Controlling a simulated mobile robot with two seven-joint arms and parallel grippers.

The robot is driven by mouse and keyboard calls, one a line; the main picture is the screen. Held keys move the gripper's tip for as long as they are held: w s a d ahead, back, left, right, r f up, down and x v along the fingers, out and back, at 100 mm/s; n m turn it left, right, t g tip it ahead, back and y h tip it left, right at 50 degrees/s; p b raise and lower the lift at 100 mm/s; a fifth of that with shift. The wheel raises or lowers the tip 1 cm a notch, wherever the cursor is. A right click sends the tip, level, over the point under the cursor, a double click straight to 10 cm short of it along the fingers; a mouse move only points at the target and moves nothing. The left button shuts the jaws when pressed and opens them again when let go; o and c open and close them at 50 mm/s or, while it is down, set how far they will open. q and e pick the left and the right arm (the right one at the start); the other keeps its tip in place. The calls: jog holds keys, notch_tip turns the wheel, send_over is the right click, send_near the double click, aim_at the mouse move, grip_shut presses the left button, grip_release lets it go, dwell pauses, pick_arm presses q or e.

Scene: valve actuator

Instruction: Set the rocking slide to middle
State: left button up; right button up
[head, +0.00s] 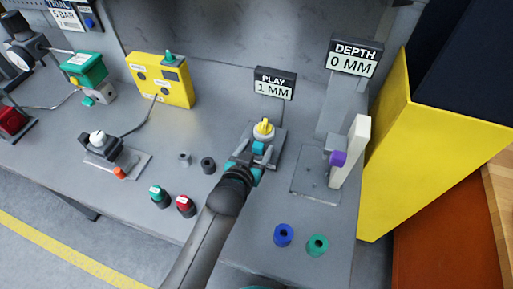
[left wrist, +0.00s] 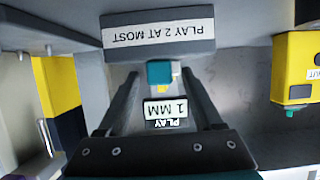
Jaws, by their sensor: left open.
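A small fixture with a teal block (head: 259,147) and a yellow round top (head: 263,128) stands on a grey base at the bench's middle; I take it as the rocking slide. The teal block also shows in the left wrist view (left wrist: 160,72). My left gripper (head: 256,157) is open, its two fingers on either side of the teal block in the head view. In the left wrist view the block lies between the spread fingertips (left wrist: 160,84); contact is not clear. A display (head: 275,85) behind reads "PLAY 1 MM". My right gripper is not in view.
A sign (left wrist: 157,36) reads "PLAY 2 AT MOST". Right of the fixture stands a white upright (head: 350,152) with a purple knob (head: 338,158), below a "DEPTH 0 MM" display (head: 355,58). Blue (head: 283,235) and green (head: 317,245) rings lie in front. A yellow box (head: 161,80) stands left.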

pick_arm(q)
grip_shut()
dwell(0.3)
dwell(1.0)
